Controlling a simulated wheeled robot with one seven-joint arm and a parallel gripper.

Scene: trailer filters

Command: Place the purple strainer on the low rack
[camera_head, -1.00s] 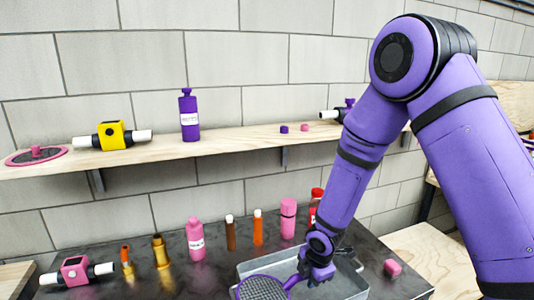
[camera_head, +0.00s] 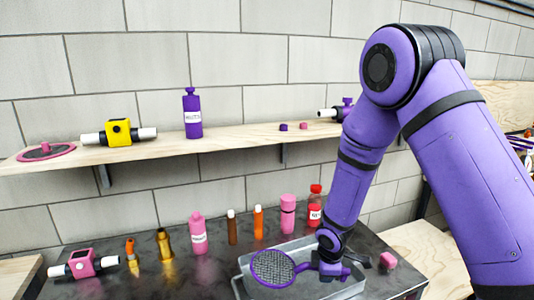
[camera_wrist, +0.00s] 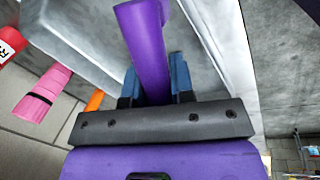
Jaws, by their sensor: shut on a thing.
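The purple strainer (camera_head: 273,268) has a round grey mesh with a purple rim and handle. It is over the grey metal tray (camera_head: 345,291) on the dark table. My gripper (camera_head: 328,268) is shut on the strainer's handle, and the mesh end points left. In the wrist view the purple handle (camera_wrist: 145,45) sits between my two blue fingers (camera_wrist: 156,78), and the mesh is out of sight. I cannot tell which surface is the low rack; a wooden shelf (camera_head: 230,143) runs along the wall above the table.
Pink (camera_head: 198,235), brown, orange and red bottles stand behind and left of the tray. A pink cube (camera_head: 389,260) lies to its right. The shelf holds a yellow valve (camera_head: 119,132), a purple bottle (camera_head: 192,114) and small cubes. Wooden surfaces lie at right.

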